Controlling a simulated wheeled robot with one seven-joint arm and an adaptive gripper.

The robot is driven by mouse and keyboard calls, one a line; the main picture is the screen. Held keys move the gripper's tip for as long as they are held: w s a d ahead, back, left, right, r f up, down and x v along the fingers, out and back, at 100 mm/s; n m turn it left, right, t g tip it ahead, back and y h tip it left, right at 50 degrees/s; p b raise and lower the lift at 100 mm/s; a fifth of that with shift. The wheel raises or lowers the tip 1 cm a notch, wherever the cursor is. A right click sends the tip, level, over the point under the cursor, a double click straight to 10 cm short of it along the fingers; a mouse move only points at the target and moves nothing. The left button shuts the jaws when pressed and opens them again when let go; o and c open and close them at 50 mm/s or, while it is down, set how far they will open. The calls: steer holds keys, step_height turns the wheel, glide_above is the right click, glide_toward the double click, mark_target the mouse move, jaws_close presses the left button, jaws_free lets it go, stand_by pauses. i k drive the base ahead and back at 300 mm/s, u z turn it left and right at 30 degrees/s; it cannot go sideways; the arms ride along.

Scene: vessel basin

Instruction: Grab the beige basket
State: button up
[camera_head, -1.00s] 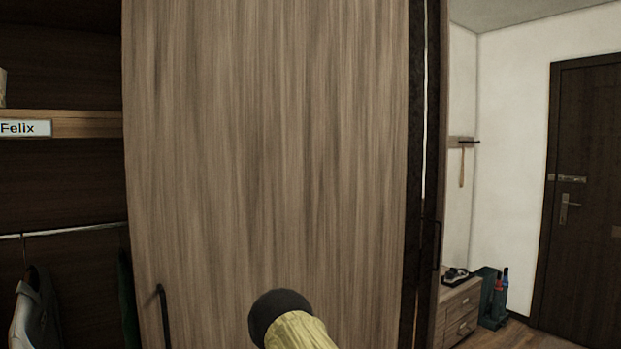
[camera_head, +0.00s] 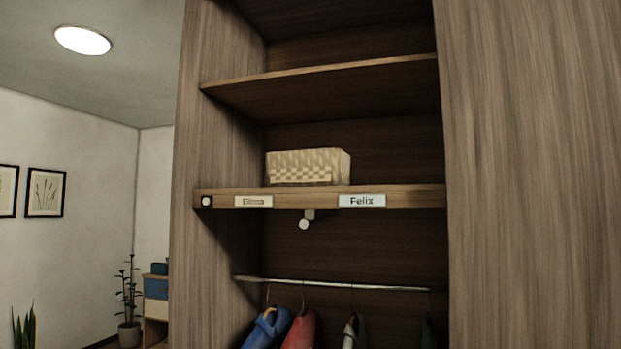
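The beige basket (camera_head: 308,166) has a woven checked pattern. It sits upright on the middle shelf (camera_head: 410,197) of the open wardrobe, towards the left of that compartment. The shelf edge below it bears a "Felix" label (camera_head: 361,201) to the right and a beige label (camera_head: 253,202), hard to read, to the left. The basket's inside is hidden from this low angle. My gripper is not in view.
A wooden panel (camera_head: 530,170) covers the wardrobe's right side. Another shelf (camera_head: 330,80) is above the basket. Below, several clothes hang from a rail (camera_head: 345,285). A small white knob (camera_head: 304,222) hangs under the shelf. A potted plant (camera_head: 129,300) stands left.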

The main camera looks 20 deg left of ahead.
mark_target(331, 167)
steer(key=u, duration=2.75)
steer(key=i, duration=2.1)
steer(key=z, duration=3.1)
steer(key=i, duration=0.5)
steer(key=z, duration=0.25)
